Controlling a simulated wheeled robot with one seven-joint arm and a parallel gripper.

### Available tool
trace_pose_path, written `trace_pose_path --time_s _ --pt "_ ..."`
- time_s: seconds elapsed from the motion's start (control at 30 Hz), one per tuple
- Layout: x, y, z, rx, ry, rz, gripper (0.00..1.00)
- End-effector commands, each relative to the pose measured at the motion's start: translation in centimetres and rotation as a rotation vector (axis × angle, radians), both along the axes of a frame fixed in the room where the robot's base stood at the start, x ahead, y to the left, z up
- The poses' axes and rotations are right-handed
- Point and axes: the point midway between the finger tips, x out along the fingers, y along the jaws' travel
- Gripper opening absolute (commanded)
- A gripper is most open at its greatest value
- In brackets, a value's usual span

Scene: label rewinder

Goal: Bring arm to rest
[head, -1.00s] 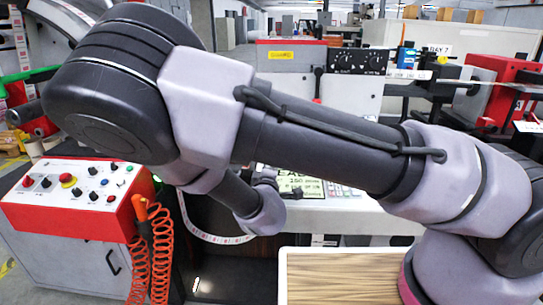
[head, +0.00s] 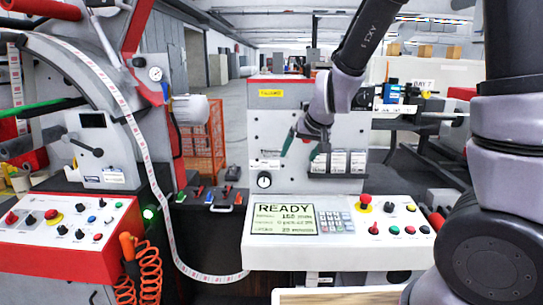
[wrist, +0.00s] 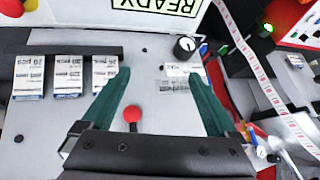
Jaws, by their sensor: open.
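My gripper (head: 301,156) hangs in the middle of the head view, in front of the upright light-grey machine panel (head: 275,125). Its two green fingers point down and are spread apart. In the wrist view my gripper (wrist: 159,76) is open with nothing held between the fingertips. A red ball knob (wrist: 132,113) shows between the fingers, closer to the palm; I cannot tell whether it touches them. My arm rises from the right side and bends down to the gripper from above.
Below stands a console with a READY display (head: 283,219) and several buttons. A black-edged rack of label cards (head: 337,163) and a black knob (head: 264,180) are close to the gripper. A paper web (head: 150,170) and a red control box (head: 75,255) are at left.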

Motion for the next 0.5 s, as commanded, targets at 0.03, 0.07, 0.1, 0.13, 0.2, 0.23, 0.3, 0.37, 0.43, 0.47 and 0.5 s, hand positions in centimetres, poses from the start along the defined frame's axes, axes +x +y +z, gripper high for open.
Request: trace_pose_path --time_s 0.03,0.07,0.1,0.13,0.2,0.23,0.3,0.37,0.43,0.47,0.5 --pt "-0.4 -1.4 2.4 0.054 0.004 -0.023 0.94" --pt "-0.8 -2.1 3.5 0.079 0.013 -0.031 0.94" --pt "-1.4 -3.0 5.0 0.112 0.021 -0.043 0.94" --pt "-2.0 -3.8 6.1 0.133 0.028 -0.052 0.94" --pt "-3.5 -5.6 8.5 0.174 0.04 -0.076 0.94" --pt "-4.2 -6.3 9.5 0.187 0.044 -0.085 0.94" --pt "-6.0 -8.2 11.6 0.21 0.05 -0.112 0.94" --pt "-7.8 -9.8 13.2 0.222 0.054 -0.139 0.94" --pt "-10.0 -11.6 14.6 0.224 0.058 -0.178 0.94" --pt "-11.0 -12.4 15.2 0.222 0.058 -0.195 0.94" --pt "-12.2 -13.2 15.8 0.219 0.059 -0.219 0.94"
